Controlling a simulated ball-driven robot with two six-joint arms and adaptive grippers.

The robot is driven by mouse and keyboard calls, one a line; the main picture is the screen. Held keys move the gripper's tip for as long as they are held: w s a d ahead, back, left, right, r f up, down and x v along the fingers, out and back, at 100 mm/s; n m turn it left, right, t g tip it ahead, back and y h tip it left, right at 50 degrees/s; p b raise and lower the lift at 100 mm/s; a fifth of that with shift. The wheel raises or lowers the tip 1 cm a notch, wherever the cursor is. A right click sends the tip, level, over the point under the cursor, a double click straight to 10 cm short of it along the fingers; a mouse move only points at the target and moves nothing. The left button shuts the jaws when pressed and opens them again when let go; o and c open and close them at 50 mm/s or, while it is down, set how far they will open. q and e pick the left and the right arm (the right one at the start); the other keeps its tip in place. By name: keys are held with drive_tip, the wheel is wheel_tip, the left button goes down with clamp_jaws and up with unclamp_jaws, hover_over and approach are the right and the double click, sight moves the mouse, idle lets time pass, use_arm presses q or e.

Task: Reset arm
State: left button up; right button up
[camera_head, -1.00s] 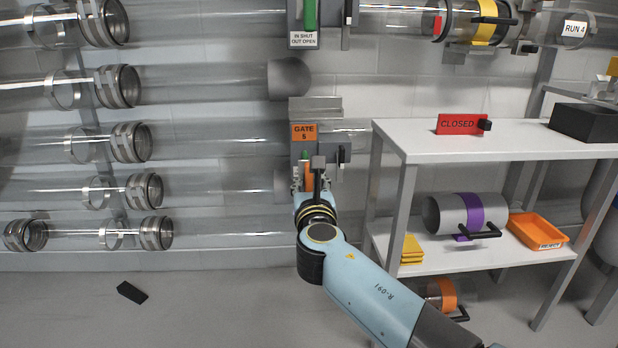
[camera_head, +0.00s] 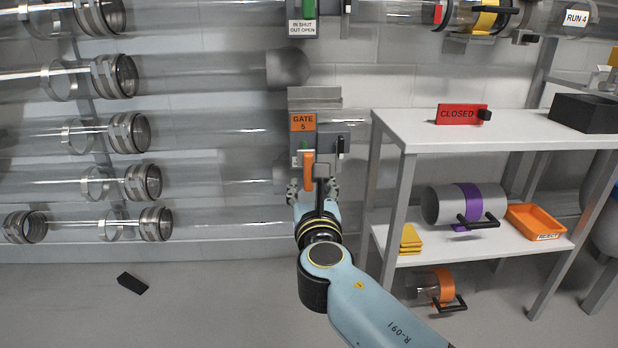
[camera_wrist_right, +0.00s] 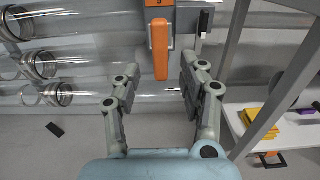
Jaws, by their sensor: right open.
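My right gripper (camera_head: 313,188) is at the gate 5 unit in the head view, its arm coming up from the bottom. In the right wrist view the fingers of my right gripper (camera_wrist_right: 152,92) are spread wide with nothing between the tips. An orange handle (camera_head: 308,171) hangs below the orange GATE 5 label (camera_head: 303,122). In the right wrist view the orange handle (camera_wrist_right: 161,50) lies beyond the fingertips, between their lines, with a visible gap to each finger. My left gripper does not show.
A white shelf unit (camera_head: 400,135) stands just right of my right arm. It holds a red CLOSED sign (camera_head: 460,114), a purple-banded carrier (camera_head: 440,206) and an orange REJECT tray (camera_head: 563,228). Clear tubes (camera_head: 210,140) run along the left wall. A black block (camera_head: 132,284) lies on the floor.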

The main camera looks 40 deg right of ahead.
drive_tip(key=shift+s+a, duration=0.3)
drive_tip(key=shift+s, duration=0.25)
